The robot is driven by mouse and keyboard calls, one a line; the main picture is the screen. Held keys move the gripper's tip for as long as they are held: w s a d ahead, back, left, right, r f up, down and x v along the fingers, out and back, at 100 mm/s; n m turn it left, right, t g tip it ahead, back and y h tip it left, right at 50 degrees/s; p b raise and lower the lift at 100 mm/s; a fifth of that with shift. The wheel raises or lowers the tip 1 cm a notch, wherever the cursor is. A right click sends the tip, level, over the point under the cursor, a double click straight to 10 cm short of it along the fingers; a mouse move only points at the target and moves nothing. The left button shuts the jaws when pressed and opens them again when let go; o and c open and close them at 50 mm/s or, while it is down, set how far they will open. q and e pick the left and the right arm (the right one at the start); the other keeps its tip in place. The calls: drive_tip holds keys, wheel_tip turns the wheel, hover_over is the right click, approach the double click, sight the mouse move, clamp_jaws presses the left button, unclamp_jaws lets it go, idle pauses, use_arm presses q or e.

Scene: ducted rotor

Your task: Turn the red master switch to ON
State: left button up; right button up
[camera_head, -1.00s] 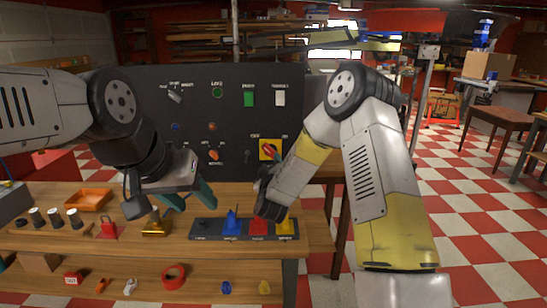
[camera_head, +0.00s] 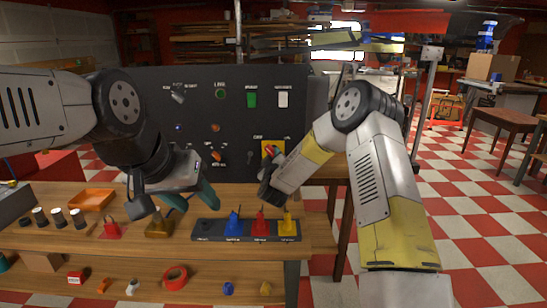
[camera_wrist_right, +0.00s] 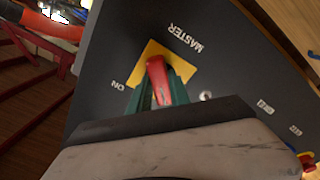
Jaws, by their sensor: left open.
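The red master switch handle (camera_head: 268,149) stands on a yellow plate (camera_head: 279,147) at the lower right of the dark panel. In the right wrist view the red handle (camera_wrist_right: 156,70) lies between the green fingertips of my right gripper (camera_wrist_right: 160,92), which appears shut on it. The yellow plate (camera_wrist_right: 146,51) shows around the handle, with MASTER above right and ON to the left. In the head view my right gripper (camera_head: 271,168) is at the switch, its fingertips mostly hidden. My left gripper (camera_head: 192,198) is open and empty above the bench.
The dark panel (camera_head: 200,110) carries other switches, including a green one (camera_head: 252,100) and a white one (camera_head: 283,99). A dark strip with colored pieces (camera_head: 207,230) lies on the wooden bench below. An orange tray (camera_head: 92,199) is at left.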

clamp_jaws()
drive_tip(key=shift+m, duration=0.3)
drive_tip(key=shift+a+m, duration=0.15)
drive_tip(key=shift+m, duration=8.45)
